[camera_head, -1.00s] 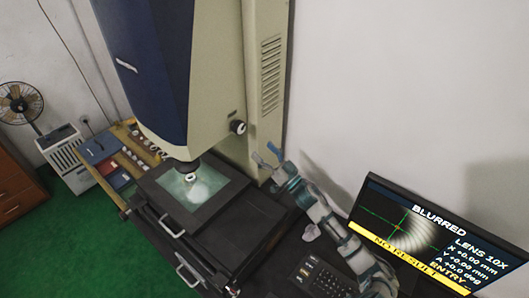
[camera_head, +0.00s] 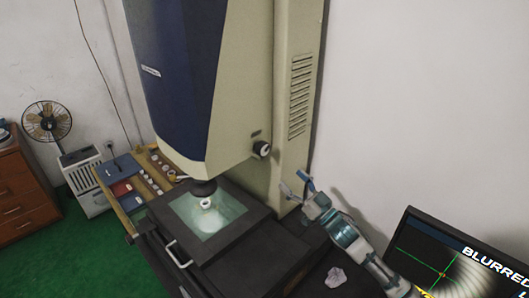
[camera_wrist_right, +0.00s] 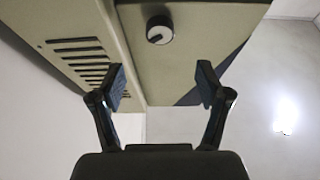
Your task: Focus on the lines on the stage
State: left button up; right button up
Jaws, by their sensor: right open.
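The measuring machine's stage (camera_head: 215,228) has a lit glass plate with a pale ring (camera_head: 206,203) on it, right under the lens (camera_head: 203,187). The lines on the stage are too small to make out. A round knob (camera_head: 262,149) is on the side of the machine's head; it also shows in the right wrist view (camera_wrist_right: 159,30). My right gripper (camera_head: 296,188) is open and empty, beside the machine's column, below and right of the knob and apart from it. The monitor (camera_head: 455,262) reads "BLURRED" and is cut off by the frame. My left gripper is out of view.
The machine's column (camera_head: 297,100) stands close to my right gripper. A crumpled white piece (camera_head: 335,277) lies on the dark table. A side bench with trays (camera_head: 125,187) is on the left, near a fan (camera_head: 46,121) and a wooden cabinet (camera_head: 22,190).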

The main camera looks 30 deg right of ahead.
aim_at(265, 152)
jog(key=shift+h, duration=0.3)
jog(key=p+x, duration=0.2)
jog(key=x, duration=1)
jog(key=shift+w+r, duration=0.15)
jog(key=shift+w, duration=0.15)
jog(key=shift+w+a+r, duration=0.15)
jog(key=shift+w+a, duration=0.15)
jog(key=shift+w, duration=0.15)
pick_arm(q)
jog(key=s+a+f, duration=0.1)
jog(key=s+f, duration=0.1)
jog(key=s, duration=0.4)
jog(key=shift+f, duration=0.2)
pick_arm(e)
jog(key=c, duration=1.2)
